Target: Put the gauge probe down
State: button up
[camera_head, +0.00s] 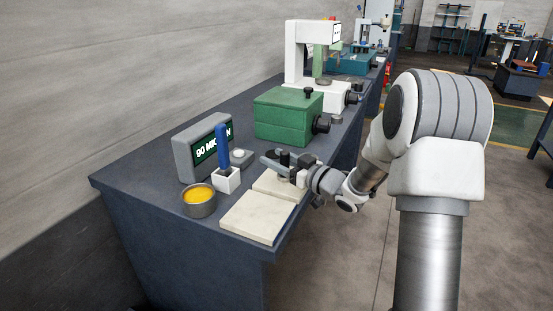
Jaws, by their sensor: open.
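The gauge probe (223,146) appears to be the blue stick standing upright in a small white holder (228,180), in front of the grey gauge box (187,158) with a lit display. My gripper (272,164) is open, to the right of the probe and apart from it. It is low over the rear pale pad, and its fingers point left. A small dark post shows by the fingers; I cannot tell whether it is between them. The probe's lower end is hidden inside the holder.
A round tin (198,200) with yellow contents stands front left of the holder. A pale square pad (258,218) lies near the bench's front edge. A small grey block with a white disc (239,154) sits behind the holder. A green machine (288,117) stands behind my gripper.

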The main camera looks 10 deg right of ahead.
jog(key=p+v, duration=0.2)
jog(key=v, duration=1)
jog(key=shift+r, duration=0.1)
jog(key=w+d+r+m+h, duration=0.2)
jog(key=d+r+h, duration=0.2)
jog(key=r+h, duration=0.3)
jog(key=s+d+r+m+g+h+b, duration=0.1)
jog(key=s+d+r+m+g+h, duration=0.25)
jog(key=s+h, duration=0.4)
jog(key=s+a+f+m+g+y+p, duration=0.1)
jog(key=s+a+g+y+p, duration=0.15)
jog(key=s+a, duration=0.65)
jog(key=s+a+f+m+g+y+p, duration=0.1)
jog(key=s+a+g, duration=0.3)
jog(key=s, duration=0.9)
notch_tip(320, 180, up, 16)
jog(key=t+p, duration=0.1)
jog(key=p, duration=1.4)
jog(key=shift+a+p, duration=0.4)
jog(key=shift+a, duration=0.1)
